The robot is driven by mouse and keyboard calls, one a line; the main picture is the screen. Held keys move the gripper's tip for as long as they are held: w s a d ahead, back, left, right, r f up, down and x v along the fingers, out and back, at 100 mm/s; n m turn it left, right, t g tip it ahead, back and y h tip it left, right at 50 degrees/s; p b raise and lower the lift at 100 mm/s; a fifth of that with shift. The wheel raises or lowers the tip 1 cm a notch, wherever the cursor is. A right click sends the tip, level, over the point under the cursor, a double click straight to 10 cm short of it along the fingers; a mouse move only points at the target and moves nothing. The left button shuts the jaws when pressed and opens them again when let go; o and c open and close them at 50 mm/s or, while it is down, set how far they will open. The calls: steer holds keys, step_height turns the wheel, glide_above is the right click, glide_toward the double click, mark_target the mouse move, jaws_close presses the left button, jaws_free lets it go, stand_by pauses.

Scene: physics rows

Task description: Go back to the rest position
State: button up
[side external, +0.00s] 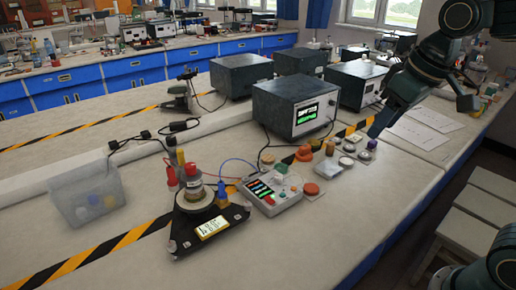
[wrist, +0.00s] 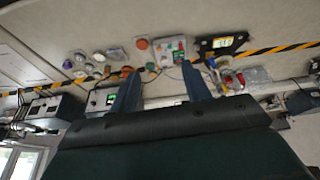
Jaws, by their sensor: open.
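My gripper (wrist: 158,75) shows in the wrist view as two blue fingers set well apart, with nothing held between them. Beyond the fingers lie the bench top and its small items, seen upside down. In the side view my gripper (side external: 424,110) hangs at the upper right, over the right part of the bench, apart from the row of small lids and knobs (side external: 346,161). Exact height above the bench is hard to tell.
A grey instrument box (side external: 294,108) with a green display stands mid-bench. A control panel (side external: 268,190), a black triangular base (side external: 208,228) with a round stack, and a clear bin (side external: 86,193) stand further left. The front of the bench is bare. A stool (side external: 470,215) stands at the right.

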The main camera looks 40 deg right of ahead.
steer(key=s+f+t, duration=0.1)
steer(key=s+f, duration=0.2)
steer(key=s, duration=0.7)
steer(key=shift+f+m, duration=0.3)
steer(key=shift+f, duration=0.05)
